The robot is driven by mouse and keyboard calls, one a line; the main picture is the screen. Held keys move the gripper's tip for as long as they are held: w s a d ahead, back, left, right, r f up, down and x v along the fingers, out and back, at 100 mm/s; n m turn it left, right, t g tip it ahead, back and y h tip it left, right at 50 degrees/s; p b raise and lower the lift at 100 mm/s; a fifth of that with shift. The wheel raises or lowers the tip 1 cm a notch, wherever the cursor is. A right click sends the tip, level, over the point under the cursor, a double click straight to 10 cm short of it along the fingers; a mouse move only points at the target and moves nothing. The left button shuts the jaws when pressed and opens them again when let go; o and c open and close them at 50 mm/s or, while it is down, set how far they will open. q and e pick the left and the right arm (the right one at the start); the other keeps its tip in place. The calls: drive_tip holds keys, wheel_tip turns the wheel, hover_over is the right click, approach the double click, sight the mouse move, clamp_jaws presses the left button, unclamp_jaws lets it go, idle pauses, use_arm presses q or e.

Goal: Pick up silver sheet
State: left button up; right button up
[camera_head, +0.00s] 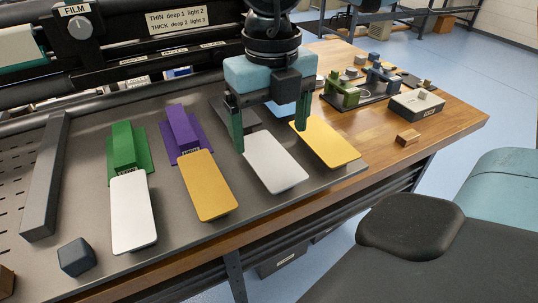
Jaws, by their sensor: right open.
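A pale silver sheet (275,165) with rounded corners lies on the grey work tray (300,193), third from the left in the row. My right gripper (270,139) is open, with green fingers pointing down on either side of the sheet's far end. I cannot tell whether the fingers touch the sheet. A whiter sheet (133,213) lies at the left of the row. My left gripper is not in view.
Gold sheets lie on both sides, one at left (207,188) and one at right (329,142). Green (124,150) and purple (182,132) blocks stand behind the left sheets. A dark cube (76,257) sits front left. Fixtures (345,92) and a box (416,104) occupy the wooden bench's right end.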

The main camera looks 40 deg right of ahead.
sight(269, 157)
drive_tip(key=f, duration=0.3)
drive_tip(key=shift+w+f, duration=0.25)
drive_tip(key=shift+w, duration=0.05)
drive_tip(key=shift+f, duration=0.25)
drive_tip(key=shift+f, duration=0.1)
drive_tip(key=shift+f, duration=0.1)
drive_tip(key=shift+b, duration=0.4)
idle(0.5)
drive_tip(key=c, duration=1.1)
